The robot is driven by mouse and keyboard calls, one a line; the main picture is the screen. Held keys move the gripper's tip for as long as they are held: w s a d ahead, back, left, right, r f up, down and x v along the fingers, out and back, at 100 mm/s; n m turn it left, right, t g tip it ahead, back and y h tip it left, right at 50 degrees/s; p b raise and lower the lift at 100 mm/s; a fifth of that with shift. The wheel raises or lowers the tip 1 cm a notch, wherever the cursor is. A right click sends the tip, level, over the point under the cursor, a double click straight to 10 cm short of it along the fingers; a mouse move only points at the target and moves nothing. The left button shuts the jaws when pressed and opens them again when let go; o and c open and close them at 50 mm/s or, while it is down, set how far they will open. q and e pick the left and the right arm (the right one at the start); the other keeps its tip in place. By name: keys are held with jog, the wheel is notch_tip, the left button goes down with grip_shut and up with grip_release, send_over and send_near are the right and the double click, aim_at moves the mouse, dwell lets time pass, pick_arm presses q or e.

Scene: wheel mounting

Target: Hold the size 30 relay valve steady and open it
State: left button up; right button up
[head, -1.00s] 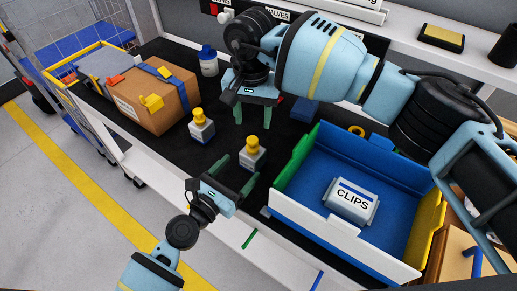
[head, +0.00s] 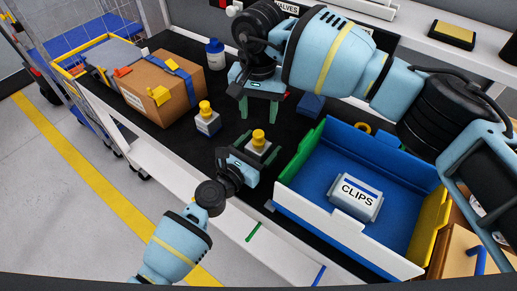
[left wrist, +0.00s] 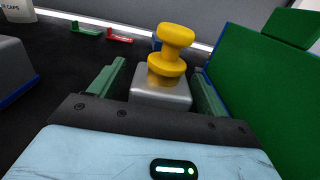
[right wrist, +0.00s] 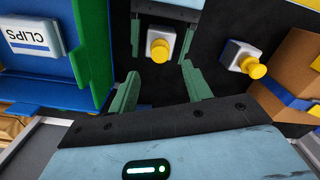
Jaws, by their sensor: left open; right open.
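Two grey valves with yellow knobs stand upright on the black bench; I cannot read a size on either. My left gripper (head: 253,155) is open, with its fingers on either side of the nearer valve (head: 258,144). In the left wrist view this valve (left wrist: 161,95) stands between the fingers, with a gap visible on the left. The other valve (head: 207,122) stands apart to the left, and also shows in the right wrist view (right wrist: 238,56). My right gripper (head: 260,111) is open and empty, pointing down behind and above the nearer valve.
A blue bin (head: 290,196) with a green left side and a box marked CLIPS (head: 354,199) stands close right of the nearer valve. A cardboard box (head: 165,90) and a white bottle with a blue cap (head: 215,55) are at left. A small blue block (head: 311,105) lies behind.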

aim_at(259, 133)
pick_arm(q)
jog(key=shift+c, duration=0.3)
jog(key=c, duration=1.4)
pick_arm(e)
jog(key=shift+o, duration=0.2)
jog(key=s+r+n+t, duration=0.3)
jog(key=r+n, duration=0.1)
jog(key=r, duration=0.1)
jog(key=shift+s+d+y, duration=0.3)
jog(key=x, duration=1.2)
jog(key=shift+c, duration=0.3)
grip_shut()
jog(key=shift+r, duration=0.35)
jog(key=shift+r, duration=0.85)
